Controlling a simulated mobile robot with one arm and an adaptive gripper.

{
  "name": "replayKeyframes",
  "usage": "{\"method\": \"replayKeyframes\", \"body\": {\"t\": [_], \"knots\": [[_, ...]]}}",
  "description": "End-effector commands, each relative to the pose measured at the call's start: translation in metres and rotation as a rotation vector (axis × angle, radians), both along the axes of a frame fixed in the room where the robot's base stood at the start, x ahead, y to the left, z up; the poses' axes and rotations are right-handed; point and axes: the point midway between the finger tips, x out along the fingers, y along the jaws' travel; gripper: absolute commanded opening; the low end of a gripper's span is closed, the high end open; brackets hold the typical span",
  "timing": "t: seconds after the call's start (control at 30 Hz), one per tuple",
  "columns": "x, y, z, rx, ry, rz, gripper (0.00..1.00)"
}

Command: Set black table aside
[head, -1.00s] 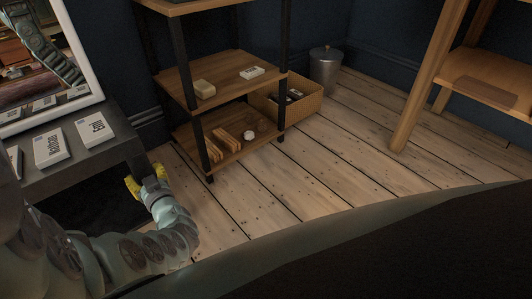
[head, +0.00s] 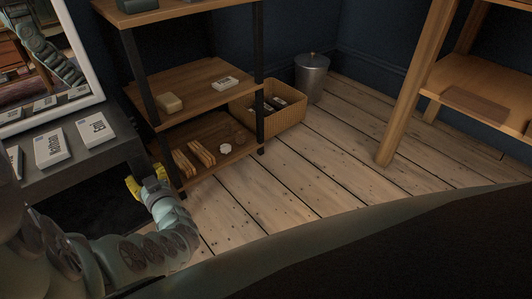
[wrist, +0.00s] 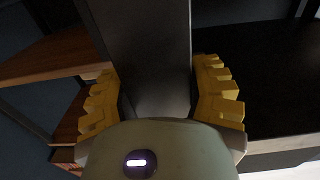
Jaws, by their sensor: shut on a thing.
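The black table (head: 108,153) stands at the left of the head view, with white name cards on its top. My gripper (head: 142,184) is at the table's right near corner, and its yellow fingers are shut on a dark leg. In the wrist view my gripper (wrist: 153,72) has one yellow finger on each side of this leg (wrist: 150,40). The table's other legs are hidden or too dark to make out.
A wooden shelf with black posts (head: 195,88) stands close to the table's right. A wooden frame (head: 405,100) stands at the right. The plank floor (head: 310,180) between is clear.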

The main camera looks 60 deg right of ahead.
Motion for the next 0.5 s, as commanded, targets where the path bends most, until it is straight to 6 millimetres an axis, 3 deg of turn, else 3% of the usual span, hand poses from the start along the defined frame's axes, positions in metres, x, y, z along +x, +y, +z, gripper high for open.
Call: {"method": "replayKeyframes", "body": {"t": [0.33, 0.37, 0.5], "knots": [[-0.0011, 0.0005, -0.003, 0.002, 0.008, -0.001, 0.09], [-0.0011, 0.0006, -0.0031, 0.002, 0.008, -0.001, 0.58], [-0.0005, 0.001, -0.002, 0.002, 0.005, 0.001, 0.72]]}}
